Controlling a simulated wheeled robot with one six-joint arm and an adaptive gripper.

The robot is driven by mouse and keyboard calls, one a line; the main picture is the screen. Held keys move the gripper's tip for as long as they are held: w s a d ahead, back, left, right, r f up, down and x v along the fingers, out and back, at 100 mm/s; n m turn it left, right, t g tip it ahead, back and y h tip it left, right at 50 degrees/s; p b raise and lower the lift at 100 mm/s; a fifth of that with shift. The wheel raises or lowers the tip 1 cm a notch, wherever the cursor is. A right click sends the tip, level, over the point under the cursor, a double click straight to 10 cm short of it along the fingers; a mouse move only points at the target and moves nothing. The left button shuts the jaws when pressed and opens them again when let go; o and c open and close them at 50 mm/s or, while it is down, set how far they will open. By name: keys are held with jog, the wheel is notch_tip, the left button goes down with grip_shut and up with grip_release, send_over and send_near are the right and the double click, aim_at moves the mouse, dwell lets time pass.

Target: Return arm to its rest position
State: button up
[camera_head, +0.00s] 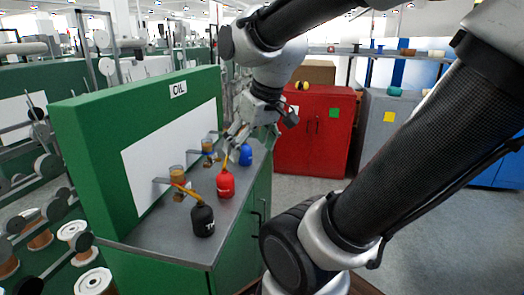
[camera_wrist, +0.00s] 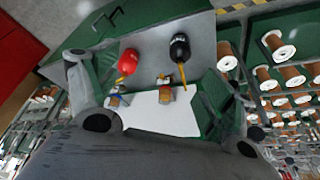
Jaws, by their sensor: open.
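My gripper (camera_head: 238,131) is in the air over the far end of the grey bench top, close to the blue oil bottle (camera_head: 246,155). Whether it touches that bottle cannot be told. In the wrist view my gripper (camera_wrist: 147,75) has its fingers spread wide with nothing held between them. My arm bends from the lower right up across the head view. The red bottle (camera_head: 225,183) stands mid-bench, and the black bottle (camera_head: 203,220) stands nearest. Both show in the wrist view, red (camera_wrist: 128,62) left of black (camera_wrist: 180,47). The blue bottle is not visible there.
The green oil station (camera_head: 78,118) has a tall back panel and a grey bench top (camera_head: 160,238) with small brass-coloured cups on brackets. A red cabinet (camera_head: 305,150) and a grey cabinet (camera_head: 386,125) stand behind. Wire spools (camera_head: 74,233) are at left. Open floor lies before the cabinets.

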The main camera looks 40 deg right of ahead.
jog(key=s, duration=0.5)
jog(key=shift+r, duration=0.2)
jog(key=shift+w, duration=0.1)
dwell(0.9)
